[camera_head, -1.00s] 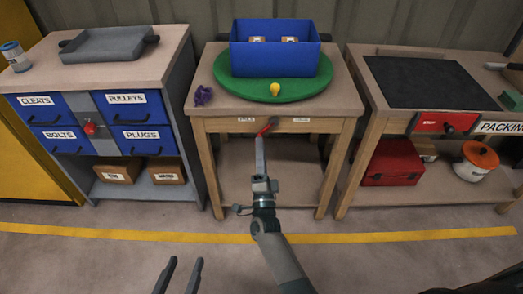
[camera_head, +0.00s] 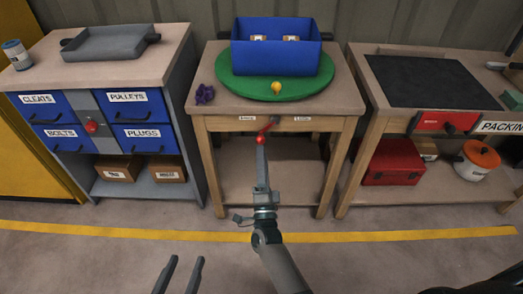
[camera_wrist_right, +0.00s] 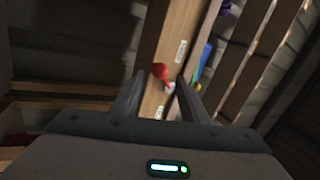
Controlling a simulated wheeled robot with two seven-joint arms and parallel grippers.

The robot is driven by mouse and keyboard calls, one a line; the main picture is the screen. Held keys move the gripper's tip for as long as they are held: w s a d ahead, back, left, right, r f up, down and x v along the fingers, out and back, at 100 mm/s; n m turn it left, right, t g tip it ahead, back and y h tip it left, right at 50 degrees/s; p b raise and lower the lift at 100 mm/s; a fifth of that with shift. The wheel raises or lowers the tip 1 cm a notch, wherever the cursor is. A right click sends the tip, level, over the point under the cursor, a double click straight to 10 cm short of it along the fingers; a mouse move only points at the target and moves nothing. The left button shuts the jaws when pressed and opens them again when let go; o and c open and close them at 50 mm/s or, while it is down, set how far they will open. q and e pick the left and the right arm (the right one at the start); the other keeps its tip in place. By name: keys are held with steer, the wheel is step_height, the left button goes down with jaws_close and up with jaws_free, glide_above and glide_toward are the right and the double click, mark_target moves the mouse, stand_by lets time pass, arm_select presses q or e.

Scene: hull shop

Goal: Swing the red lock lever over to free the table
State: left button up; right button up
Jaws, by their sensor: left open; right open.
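The red lock lever (camera_head: 261,139) is on the front edge of the middle table (camera_head: 205,107), between two small white labels. It slants down and to the left from its pivot, and its round red knob is the low end. My right gripper (camera_head: 261,148) reaches up from below, its tips at the knob. In the right wrist view the red knob (camera_wrist_right: 161,71) shows between and just beyond the two spread fingers of this gripper (camera_wrist_right: 160,82); I cannot tell whether they touch it. My left gripper (camera_head: 180,268) is open and empty low in the picture, far from the lever.
On the table, a green turntable (camera_head: 235,90) carries a blue bin (camera_head: 268,62) and a yellow knob (camera_head: 277,86). A drawer cabinet (camera_head: 95,120) stands left, a packing bench (camera_head: 365,100) right.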

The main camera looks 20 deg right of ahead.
arm_select(q)
steer(key=shift+w+d+r, duration=0.1)
steer(key=shift+r, duration=0.3)
arm_select(e)
steer(key=v, duration=1.3)
steer(key=shift+s+a, duration=0.15)
steer(key=shift+s, duration=0.2)
arm_select(q)
steer(key=shift+f, duration=0.1)
arm_select(e)
steer(key=shift+f, duration=0.1)
